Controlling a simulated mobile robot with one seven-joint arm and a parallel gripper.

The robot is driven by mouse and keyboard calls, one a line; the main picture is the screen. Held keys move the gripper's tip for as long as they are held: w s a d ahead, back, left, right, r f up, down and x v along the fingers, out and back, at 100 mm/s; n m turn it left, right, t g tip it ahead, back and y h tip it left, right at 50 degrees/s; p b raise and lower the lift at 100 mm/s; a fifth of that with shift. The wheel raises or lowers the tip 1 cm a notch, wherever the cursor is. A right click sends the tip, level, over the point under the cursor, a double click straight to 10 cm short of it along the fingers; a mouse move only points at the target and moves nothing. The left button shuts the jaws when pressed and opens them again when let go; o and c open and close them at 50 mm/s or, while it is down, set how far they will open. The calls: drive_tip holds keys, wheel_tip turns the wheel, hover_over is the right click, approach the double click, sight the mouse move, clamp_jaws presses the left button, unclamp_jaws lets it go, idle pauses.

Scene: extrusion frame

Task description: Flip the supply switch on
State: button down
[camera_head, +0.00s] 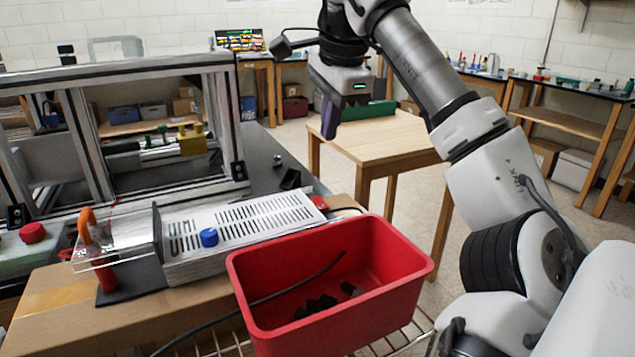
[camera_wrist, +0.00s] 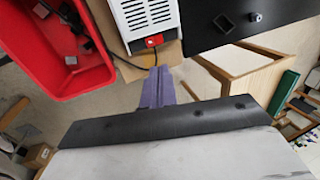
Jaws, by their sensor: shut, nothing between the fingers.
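The supply is a white slotted metal box (camera_head: 235,230) with a blue knob on top, lying on cardboard left of the red bin. Its red switch (camera_head: 319,203) is on the right end, partly visible in the head view. In the wrist view the red switch (camera_wrist: 153,40) shows on the end face of the box (camera_wrist: 147,15), with a black cable beside it. My gripper (camera_head: 329,130) has purple fingers, pressed together and empty, held in the air above and beyond the switch end. In the wrist view the fingertips (camera_wrist: 158,70) point toward the switch, apart from it.
A red bin (camera_head: 330,320) with dark pieces and a cable stands in front. An aluminium extrusion frame (camera_head: 150,75) rises at left. A wooden table (camera_head: 385,140) is behind my gripper. An orange-handled tool (camera_head: 88,230) stands at the supply's left end.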

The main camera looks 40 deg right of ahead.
sight(316, 198)
drive_tip(key=x, duration=1.4)
